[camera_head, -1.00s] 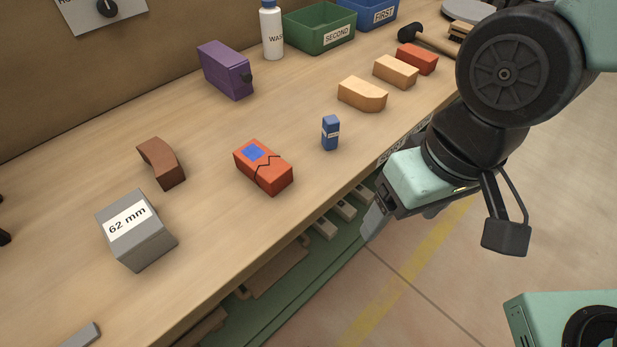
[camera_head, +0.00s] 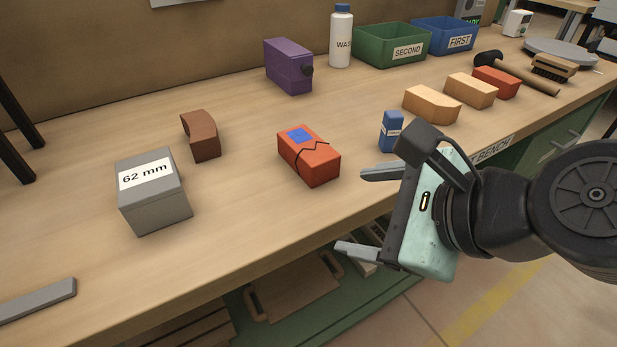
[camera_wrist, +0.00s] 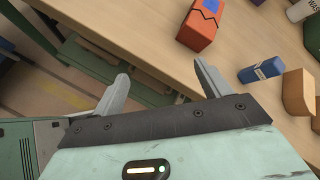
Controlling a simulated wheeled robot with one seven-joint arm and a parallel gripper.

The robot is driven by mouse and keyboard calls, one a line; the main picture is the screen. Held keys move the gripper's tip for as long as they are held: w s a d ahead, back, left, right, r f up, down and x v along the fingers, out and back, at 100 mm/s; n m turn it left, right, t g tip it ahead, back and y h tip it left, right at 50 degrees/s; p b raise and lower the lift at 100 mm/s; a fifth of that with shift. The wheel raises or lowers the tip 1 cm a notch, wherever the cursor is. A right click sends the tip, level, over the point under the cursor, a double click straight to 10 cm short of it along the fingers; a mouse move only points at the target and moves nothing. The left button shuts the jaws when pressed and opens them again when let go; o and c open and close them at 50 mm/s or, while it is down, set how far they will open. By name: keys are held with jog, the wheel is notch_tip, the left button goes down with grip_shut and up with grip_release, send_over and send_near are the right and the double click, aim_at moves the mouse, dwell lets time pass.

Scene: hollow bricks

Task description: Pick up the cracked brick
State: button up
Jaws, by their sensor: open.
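The cracked brick (camera_head: 313,163) is red-orange with a blue patch on top and a dark zigzag crack line. It lies on the bench near the front edge, left of my gripper. In the wrist view the cracked brick (camera_wrist: 198,27) is at the top, cut off by the frame edge, beyond the fingers. My gripper (camera_head: 352,210) is open and empty, its fingers pointing left toward the bench's front edge, apart from the brick. In the wrist view my gripper (camera_wrist: 160,82) shows both fingers spread with nothing between them.
A small blue block (camera_head: 391,133) stands close to my upper finger. A grey 62 mm block (camera_head: 155,203) and a brown curved brick (camera_head: 201,137) lie to the left. Tan bricks (camera_head: 432,105) and a red brick (camera_head: 496,82) lie to the right. Bins stand behind. Bench wood around the cracked brick is clear.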

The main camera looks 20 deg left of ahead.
aim_at(310, 146)
jog(key=w+a+m+t+p, duration=0.1)
jog(key=w+m+p, duration=0.1)
jog(key=m, duration=0.1)
jog(key=w+a+r+m+t+y+p, duration=0.1)
jog(key=w+m+p, duration=0.1)
jog(key=m+p, duration=0.1)
jog(key=w+a+r+m+t+p, duration=0.1)
jog(key=m+p, duration=0.1)
jog(key=m, duration=0.1)
jog(key=shift+w+r+y+p, duration=0.25)
jog(key=shift+w+y+p, duration=0.05)
jog(key=shift+w, duration=0.1)
jog(key=shift+t, duration=0.3)
jog(key=x, duration=0.2)
jog(key=b+x, duration=0.1)
jog(key=x, duration=0.4)
jog(key=shift+w+d+f, duration=0.1)
jog(key=shift+w+f, duration=0.05)
jog(key=shift+f, duration=0.15)
jog(key=shift+x, duration=2.7)
jog(key=shift+f, duration=0.1)
jog(key=c, duration=1.4)
